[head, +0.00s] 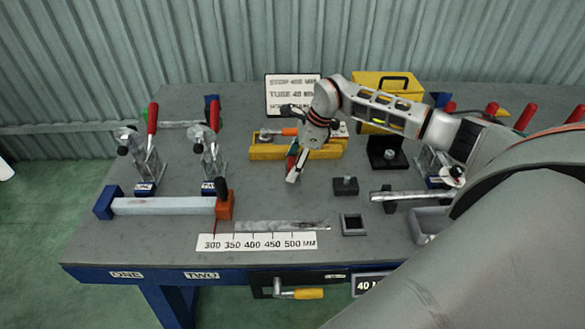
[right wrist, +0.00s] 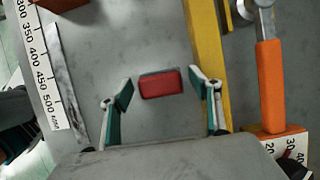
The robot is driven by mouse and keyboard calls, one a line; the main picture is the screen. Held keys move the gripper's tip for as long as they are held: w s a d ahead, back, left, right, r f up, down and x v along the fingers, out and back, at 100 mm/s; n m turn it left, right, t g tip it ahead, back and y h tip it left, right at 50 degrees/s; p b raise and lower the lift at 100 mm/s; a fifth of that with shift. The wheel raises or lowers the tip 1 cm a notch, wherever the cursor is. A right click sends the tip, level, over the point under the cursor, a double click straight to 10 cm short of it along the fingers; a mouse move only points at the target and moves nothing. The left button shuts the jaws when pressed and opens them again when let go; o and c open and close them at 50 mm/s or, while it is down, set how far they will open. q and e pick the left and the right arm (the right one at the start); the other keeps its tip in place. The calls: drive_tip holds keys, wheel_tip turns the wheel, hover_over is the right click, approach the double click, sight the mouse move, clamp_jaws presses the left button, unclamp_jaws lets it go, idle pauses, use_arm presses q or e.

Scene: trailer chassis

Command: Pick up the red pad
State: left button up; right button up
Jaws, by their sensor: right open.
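The red pad (right wrist: 160,84) is a small block with rounded corners, seen in the right wrist view on the grey table top. It lies between the two spread fingers of my right gripper (right wrist: 161,92), slightly nearer the left finger, with a gap on both sides. The pad is not clearly seen in the head view, where my right gripper (head: 297,166) hangs over the middle of the table, in front of the yellow tool holder. The right gripper is open and empty. I cannot tell its exact height above the pad. My left gripper is not in view.
The yellow holder (head: 262,152) with an orange-handled tool (right wrist: 271,85) stands close beside the right finger. A ruler strip (head: 258,242) and metal bar (head: 282,226) lie in front. A black block (head: 345,187) and square frame (head: 354,224) are to the right. Toggle clamps (head: 208,160) stand left.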

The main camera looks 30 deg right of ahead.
sight(292, 162)
drive_tip(key=c, duration=1.4)
drive_tip(key=shift+r, duration=0.2)
wheel_tip(292, 162, up, 20)
drive_tip(key=shift+f, duration=0.1)
drive_tip(key=o, duration=0.3)
